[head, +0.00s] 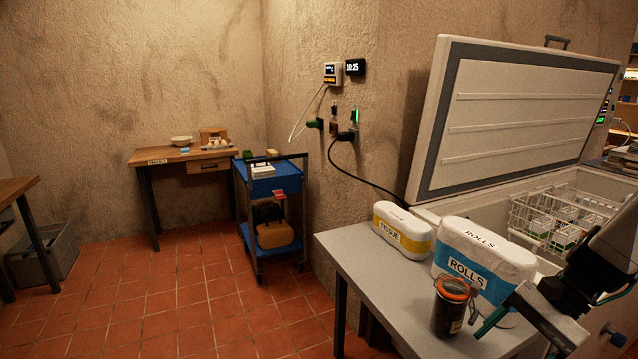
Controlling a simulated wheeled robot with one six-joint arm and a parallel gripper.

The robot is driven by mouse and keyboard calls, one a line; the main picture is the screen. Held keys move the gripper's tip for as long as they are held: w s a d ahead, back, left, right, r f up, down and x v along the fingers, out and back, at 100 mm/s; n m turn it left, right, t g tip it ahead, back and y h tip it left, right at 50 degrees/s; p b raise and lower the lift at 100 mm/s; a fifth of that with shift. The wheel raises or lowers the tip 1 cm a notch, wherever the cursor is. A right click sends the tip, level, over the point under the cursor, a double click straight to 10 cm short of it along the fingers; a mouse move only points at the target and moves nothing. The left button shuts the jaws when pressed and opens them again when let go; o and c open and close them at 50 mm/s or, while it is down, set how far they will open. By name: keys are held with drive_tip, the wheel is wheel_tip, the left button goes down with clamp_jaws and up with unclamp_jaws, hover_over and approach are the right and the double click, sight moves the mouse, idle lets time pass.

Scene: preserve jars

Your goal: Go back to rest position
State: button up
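A dark preserve jar (448,310) with an orange-rimmed clip lid stands upright on the grey table. My gripper (515,342) reaches in from the right edge, just right of the jar. Its two teal-padded fingers are spread apart and nothing shows between them. The near finger looks close to the jar, with a small gap between them in this view; whether they touch in depth I cannot tell. The rest of my arm runs off the right edge.
The grey table (375,268) also holds a tissue pack (402,236) and a rolls pack (482,258) behind the jar. An open chest freezer (530,115) with wire baskets stands behind. A blue cart (270,182) and a wooden desk (165,156) stand farther left.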

drive_tip(key=s+a+r+n+t+h, duration=0.2)
drive_tip(key=s+a+r+n+h, duration=0.6)
drive_tip(key=r+n, duration=0.4)
drive_tip(key=shift+s, duration=0.8)
drive_tip(key=shift+d, duration=0.1)
drive_tip(key=shift+c, duration=0.3)
